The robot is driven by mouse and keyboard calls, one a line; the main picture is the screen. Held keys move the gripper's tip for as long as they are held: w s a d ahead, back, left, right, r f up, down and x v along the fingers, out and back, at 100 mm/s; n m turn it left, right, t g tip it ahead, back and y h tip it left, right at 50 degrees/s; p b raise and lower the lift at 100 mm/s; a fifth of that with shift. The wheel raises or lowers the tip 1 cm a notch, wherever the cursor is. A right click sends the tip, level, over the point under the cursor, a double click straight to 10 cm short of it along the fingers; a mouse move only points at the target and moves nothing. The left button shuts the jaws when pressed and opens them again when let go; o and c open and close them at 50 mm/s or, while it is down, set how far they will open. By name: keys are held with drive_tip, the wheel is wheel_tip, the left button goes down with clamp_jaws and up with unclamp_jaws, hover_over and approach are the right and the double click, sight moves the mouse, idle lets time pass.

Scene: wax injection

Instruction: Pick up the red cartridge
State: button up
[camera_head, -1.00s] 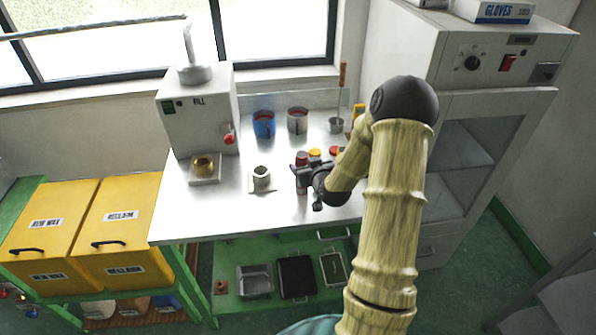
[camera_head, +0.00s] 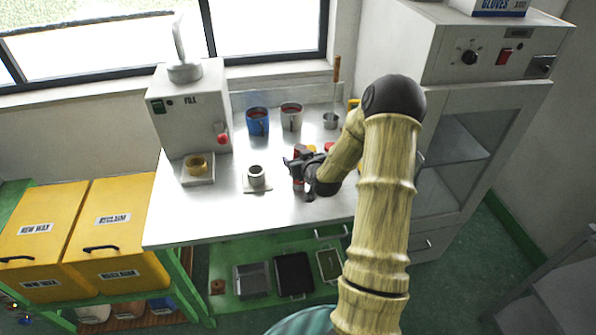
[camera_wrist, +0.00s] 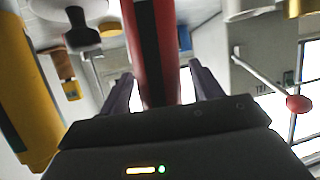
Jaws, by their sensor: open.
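The red cartridge (camera_wrist: 168,45), with a dark lengthwise stripe, stands in the middle of the wrist view between the two fingers of my gripper (camera_wrist: 160,82). The fingers are open on either side of it; whether either touches it is unclear. In the head view, my gripper (camera_head: 297,166) is over the right part of the table, around the cartridge, whose red top (camera_head: 298,150) shows just behind the fingers. The rest is mostly hidden by my gripper.
A yellow cartridge-like body (camera_wrist: 18,95) is close on the left in the wrist view. On the table (camera_head: 215,215) stand a small metal cylinder on a plate (camera_head: 257,176), a blue mug (camera_head: 257,122), a grey mug (camera_head: 291,117) and a filling machine (camera_head: 185,110). The front middle is clear.

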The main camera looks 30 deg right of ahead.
drive_tip(key=shift+s+a+r, duration=0.1)
drive_tip(key=shift+s+a, duration=0.1)
drive_tip(key=shift+a, duration=0.2)
drive_tip(key=shift+w+a, duration=0.1)
drive_tip(key=shift+a, duration=0.25)
drive_tip(key=shift+c, duration=1.2)
drive_tip(key=shift+a, duration=0.15)
drive_tip(key=c, duration=0.3)
drive_tip(key=shift+d, duration=0.2)
drive_tip(key=c, duration=0.7)
drive_tip(key=shift+o, duration=0.2)
drive_tip(key=shift+d, duration=0.1)
drive_tip(key=shift+d+r, duration=0.1)
